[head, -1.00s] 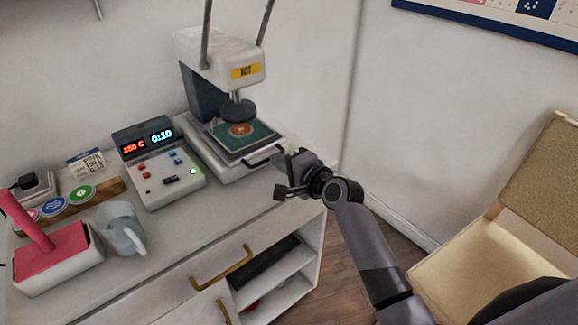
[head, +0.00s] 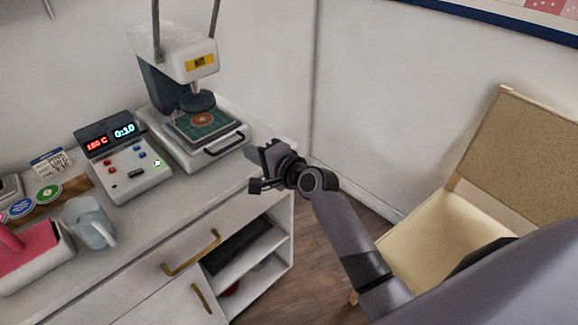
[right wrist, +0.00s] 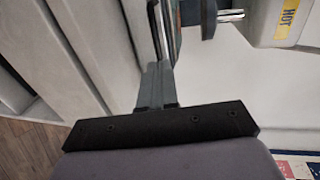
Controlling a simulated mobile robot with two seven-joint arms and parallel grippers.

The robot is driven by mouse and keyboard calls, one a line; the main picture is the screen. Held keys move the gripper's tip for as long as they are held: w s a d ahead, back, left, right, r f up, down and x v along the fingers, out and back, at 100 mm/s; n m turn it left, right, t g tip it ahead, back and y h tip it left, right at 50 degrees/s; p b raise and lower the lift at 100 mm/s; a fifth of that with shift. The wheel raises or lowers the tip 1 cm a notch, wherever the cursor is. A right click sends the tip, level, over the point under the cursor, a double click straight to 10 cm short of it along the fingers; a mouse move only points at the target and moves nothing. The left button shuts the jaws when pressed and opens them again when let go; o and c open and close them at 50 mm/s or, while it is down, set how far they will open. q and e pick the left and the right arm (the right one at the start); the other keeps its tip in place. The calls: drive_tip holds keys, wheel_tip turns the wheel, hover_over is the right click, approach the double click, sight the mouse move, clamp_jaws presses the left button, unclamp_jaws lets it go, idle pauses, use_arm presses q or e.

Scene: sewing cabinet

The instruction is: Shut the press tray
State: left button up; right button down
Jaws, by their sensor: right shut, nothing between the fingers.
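The press tray (head: 178,137) sits low in the white press, below its round dark press head (head: 198,101). A green patch with an orange round design (head: 203,120) lies on it. The tray's black handle (head: 225,144) sticks out at the front. I cannot tell exactly how far out the tray stands. My right gripper (head: 256,170) is shut and empty, to the right of and nearer than the handle, apart from it. In the right wrist view the closed fingers (right wrist: 155,85) point toward the press, with its HOT label (right wrist: 289,20) at top right. My left gripper is out of view.
A control box with lit displays (head: 125,155) stands left of the press. A grey-blue mug (head: 88,222) and a red-topped block (head: 30,258) stand further left. Gold drawer handles (head: 190,255) jut from the cabinet front. A chair (head: 450,225) stands at right.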

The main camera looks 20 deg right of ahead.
drive_tip(key=v, duration=0.9)
drive_tip(key=s+f+n+g+h+p, duration=0.1)
drive_tip(key=s+f+n+g+h, duration=0.2)
drive_tip(key=s+f+n, duration=1.3)
drive_tip(key=s+f+g, duration=0.1)
drive_tip(key=s+f, duration=0.2)
drive_tip(key=s, duration=0.3)
drive_tip(key=shift+s+d, duration=0.2)
drive_tip(key=shift+s, duration=0.05)
drive_tip(key=c, duration=1.8)
unclamp_jaws()
